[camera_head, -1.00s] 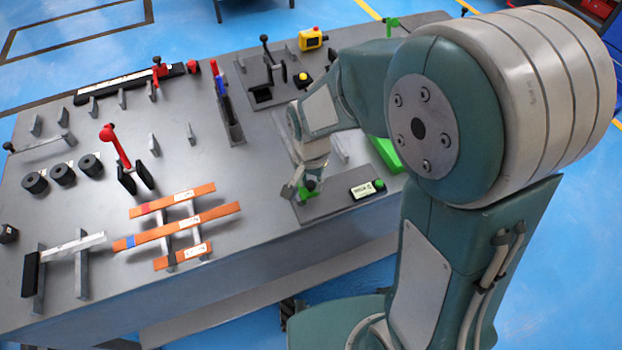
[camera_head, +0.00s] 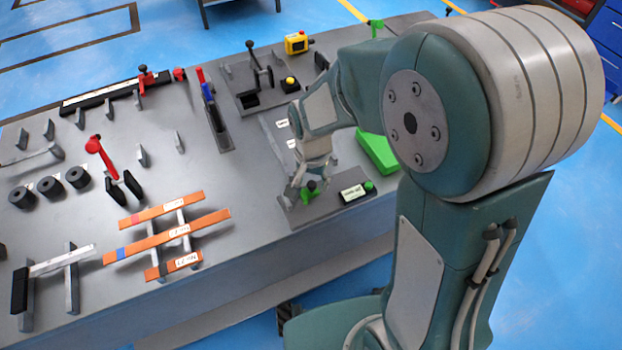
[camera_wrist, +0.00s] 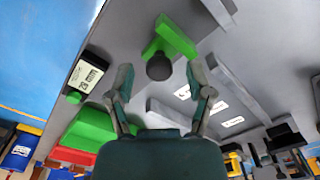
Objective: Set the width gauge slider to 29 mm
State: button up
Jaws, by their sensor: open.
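The width gauge lies at the table's near edge. Its green slider (camera_head: 310,189) is partly hidden by my gripper in the head view. In the wrist view the green slider (camera_wrist: 174,38) lies just ahead of my fingertips, with a dark round knob (camera_wrist: 159,67) on it. The gauge's small display (camera_head: 354,192) is to the right of the slider; it also shows in the wrist view (camera_wrist: 87,75), its reading too small to make out. My gripper (camera_wrist: 160,82) is open, pointing down, one finger on each side of the knob in the picture. I cannot tell whether either touches it.
Orange bars (camera_head: 180,230) on supports stand to the left. A bender with a lever (camera_head: 258,75) and a yellow control box (camera_head: 296,43) stand behind. A red-handled clamp (camera_head: 102,155) stands farther left.

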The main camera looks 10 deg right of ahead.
aim_at(311, 183)
notch_tip(311, 183, up, 12)
dwell(0.5)
jog(key=shift+c, duration=0.3)
